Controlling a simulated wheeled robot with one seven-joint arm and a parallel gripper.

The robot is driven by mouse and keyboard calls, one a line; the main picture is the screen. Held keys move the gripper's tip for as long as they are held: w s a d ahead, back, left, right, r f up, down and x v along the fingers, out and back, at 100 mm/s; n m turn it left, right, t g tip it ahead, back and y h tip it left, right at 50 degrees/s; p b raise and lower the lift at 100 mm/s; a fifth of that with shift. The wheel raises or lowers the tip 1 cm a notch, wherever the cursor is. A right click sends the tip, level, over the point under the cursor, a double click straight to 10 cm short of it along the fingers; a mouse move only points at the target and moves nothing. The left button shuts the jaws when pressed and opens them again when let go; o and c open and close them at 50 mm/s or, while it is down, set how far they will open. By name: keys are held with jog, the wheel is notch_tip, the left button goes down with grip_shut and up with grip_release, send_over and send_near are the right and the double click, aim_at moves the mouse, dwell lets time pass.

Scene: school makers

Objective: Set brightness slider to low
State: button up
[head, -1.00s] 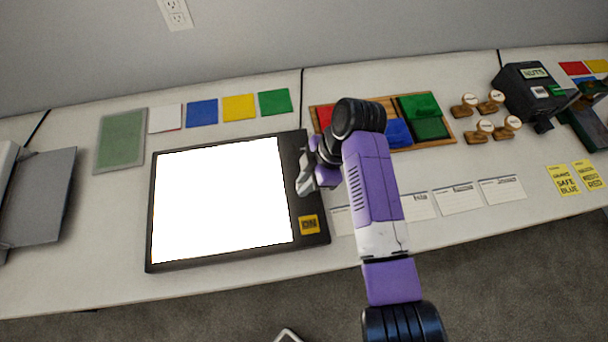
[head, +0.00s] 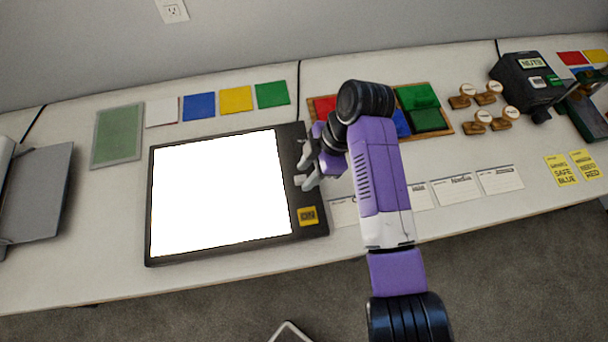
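A black-framed light pad (head: 165,255) lies on the table with its screen (head: 220,195) glowing bright white. A yellow ON button (head: 308,215) sits at the lower right of its frame. My gripper (head: 302,170) is over the right strip of the frame, above the button, with its fingers pointing left and toward the screen edge. Two fingertips show with a gap between them, so it looks open. A small light-coloured piece shows between the fingertips; I cannot tell whether it is the slider knob. The rest of the slider is hidden by my gripper.
Colour squares (head: 236,100) lie behind the pad, and a green sheet (head: 117,137) lies at its left. A wooden tray (head: 441,98) with coloured pads stands behind my arm. White cards (head: 456,189) lie right of my arm. A grey machine (head: 38,195) stands at the left.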

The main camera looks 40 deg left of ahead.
jog(key=shift+b+v, duration=0.3)
jog(key=shift+v, duration=2.4)
